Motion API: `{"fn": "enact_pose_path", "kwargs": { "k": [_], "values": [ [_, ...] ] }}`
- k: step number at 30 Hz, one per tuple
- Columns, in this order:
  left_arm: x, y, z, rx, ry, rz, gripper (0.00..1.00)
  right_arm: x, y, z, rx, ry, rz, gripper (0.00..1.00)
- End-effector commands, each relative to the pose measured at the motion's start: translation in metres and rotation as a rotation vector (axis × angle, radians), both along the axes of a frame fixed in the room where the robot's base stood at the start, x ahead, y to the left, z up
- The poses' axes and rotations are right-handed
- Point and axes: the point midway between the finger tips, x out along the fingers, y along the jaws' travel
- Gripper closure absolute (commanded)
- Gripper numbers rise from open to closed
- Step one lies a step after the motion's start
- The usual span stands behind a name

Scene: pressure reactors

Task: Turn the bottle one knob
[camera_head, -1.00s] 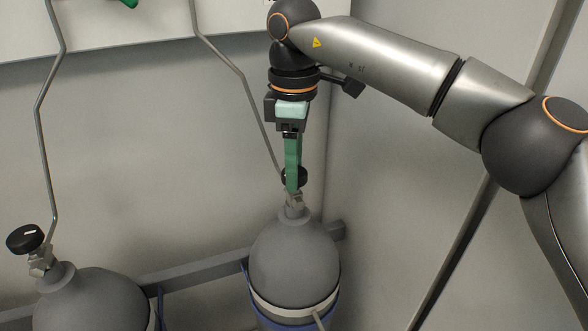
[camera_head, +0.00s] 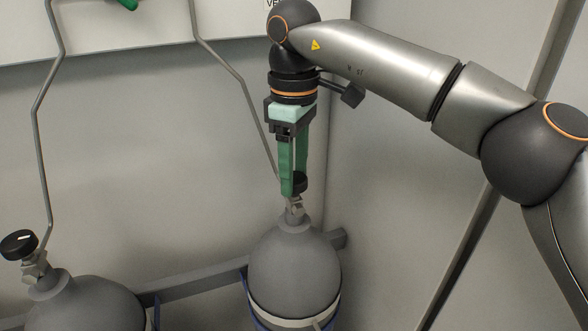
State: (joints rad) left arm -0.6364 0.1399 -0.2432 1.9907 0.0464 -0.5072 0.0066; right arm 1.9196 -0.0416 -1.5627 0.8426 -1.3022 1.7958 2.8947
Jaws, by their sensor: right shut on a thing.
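Two grey gas bottles stand in view, and I cannot tell which is bottle one. The right-hand bottle (camera_head: 294,270) has a metal valve with a black knob (camera_head: 301,183) on top. My right gripper (camera_head: 293,187) points down from above with its green fingers shut on that black knob, which they partly hide. The left-hand bottle (camera_head: 88,305) is cut off by the lower edge and has a black knob (camera_head: 18,245) with a white mark, free of any gripper. My left gripper is not in view.
A grey rail (camera_head: 200,281) runs behind the bottles, with blue straps around them. A thin metal pipe (camera_head: 238,75) comes down close beside my right gripper, and another pipe (camera_head: 40,120) leads to the left bottle. Grey walls close off the back and right.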

Motion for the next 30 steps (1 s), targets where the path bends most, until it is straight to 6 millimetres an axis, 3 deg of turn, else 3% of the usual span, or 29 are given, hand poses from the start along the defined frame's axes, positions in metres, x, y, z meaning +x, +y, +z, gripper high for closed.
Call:
{"fn": "enact_pose_path", "kwargs": {
  "k": [2, 3, 10, 20, 23, 30],
  "values": [
    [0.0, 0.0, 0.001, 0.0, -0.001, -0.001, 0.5, 0.001, -0.001, 0.002, 0.001, -0.004, -0.006, 1.0],
    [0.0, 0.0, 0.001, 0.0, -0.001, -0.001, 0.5, 0.001, -0.001, 0.002, 0.002, -0.004, -0.006, 0.41],
    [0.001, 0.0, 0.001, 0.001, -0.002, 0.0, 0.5, 0.001, -0.001, 0.001, 0.001, -0.002, -0.002, 0.16],
    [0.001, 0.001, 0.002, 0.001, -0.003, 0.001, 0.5, 0.0, 0.0, 0.006, 0.001, -0.001, 0.0, 0.16],
    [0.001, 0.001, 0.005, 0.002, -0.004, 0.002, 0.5, 0.001, 0.0, 0.019, 0.002, -0.003, -0.001, 0.16],
    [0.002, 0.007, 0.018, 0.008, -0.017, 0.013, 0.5, 0.0, 0.001, 0.073, 0.002, -0.003, -0.003, 0.16]
  ]
}}
